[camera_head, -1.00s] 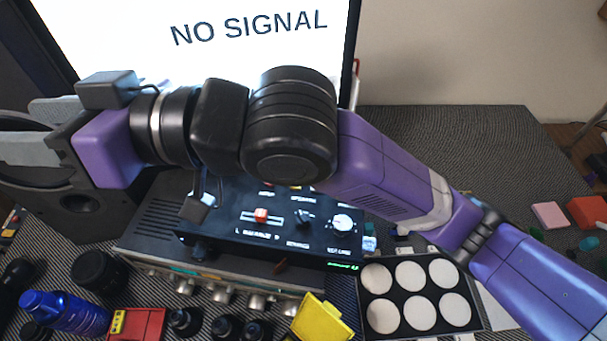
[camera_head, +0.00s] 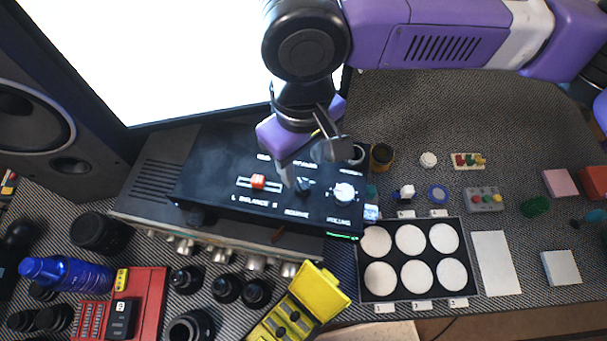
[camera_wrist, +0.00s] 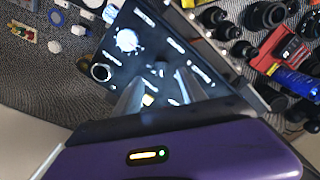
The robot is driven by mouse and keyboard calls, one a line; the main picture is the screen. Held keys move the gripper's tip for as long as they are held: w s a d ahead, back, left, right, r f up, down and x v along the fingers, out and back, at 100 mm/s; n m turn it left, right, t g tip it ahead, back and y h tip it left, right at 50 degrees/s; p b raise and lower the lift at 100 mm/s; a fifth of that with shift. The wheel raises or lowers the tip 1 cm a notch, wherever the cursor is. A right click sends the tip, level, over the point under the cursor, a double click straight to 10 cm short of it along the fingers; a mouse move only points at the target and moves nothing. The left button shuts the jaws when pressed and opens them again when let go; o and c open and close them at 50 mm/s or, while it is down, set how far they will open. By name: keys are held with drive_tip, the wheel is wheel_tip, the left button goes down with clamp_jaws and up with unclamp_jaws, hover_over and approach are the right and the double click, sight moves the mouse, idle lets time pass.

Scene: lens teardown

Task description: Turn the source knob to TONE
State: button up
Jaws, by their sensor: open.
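The black control box (camera_head: 225,205) lies on top of a silver-fronted unit. Its small black source knob (camera_head: 305,186) sits above the SOURCE label, between the red-capped balance slider (camera_head: 258,181) and the white volume knob (camera_head: 344,192). The position labels around the source knob are too small to read, so its setting cannot be told. My gripper (camera_head: 303,170) is open and empty, pointing down over the panel close to the source knob. In the wrist view its two fingers (camera_wrist: 158,88) stand apart, with the dark source knob (camera_wrist: 160,69) just beyond them. Contact cannot be told.
A bright monitor (camera_head: 200,60) stands behind, a speaker (camera_head: 35,110) at left. Lens parts, a blue bottle (camera_head: 65,273), a red case (camera_head: 150,295) and a yellow case (camera_head: 320,292) crowd the front. A tray of white discs (camera_head: 468,285) lies right.

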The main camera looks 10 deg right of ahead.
sight(302, 183)
drive_tip(key=shift+f+p, duration=0.4)
drive_tip(key=shift+f, duration=3.45)
clamp_jaws()
